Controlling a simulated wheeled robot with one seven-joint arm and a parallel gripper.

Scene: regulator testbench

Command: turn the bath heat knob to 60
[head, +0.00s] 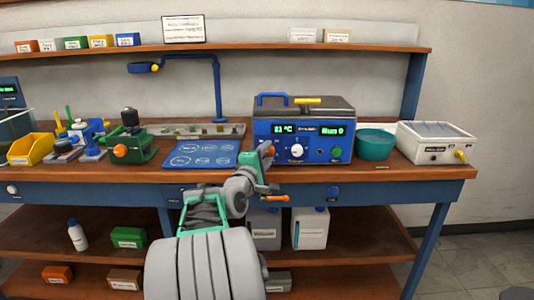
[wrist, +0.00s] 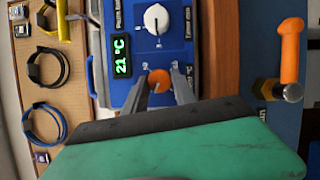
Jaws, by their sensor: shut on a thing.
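The blue bath unit (head: 262,133) stands on the bench, with a green display (head: 283,128) reading 21 °C. The white knob (wrist: 156,18) is apart from the fingers in the wrist view. The small scale labels are too blurred to read, and the fingers hide part of the panel.
A teal bowl (head: 375,143) and a white box (head: 436,143) stand right of the bath. A blue mat (head: 201,154) lies to its left. An orange handle (head: 275,198) sticks out at the bench's front edge below my gripper.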

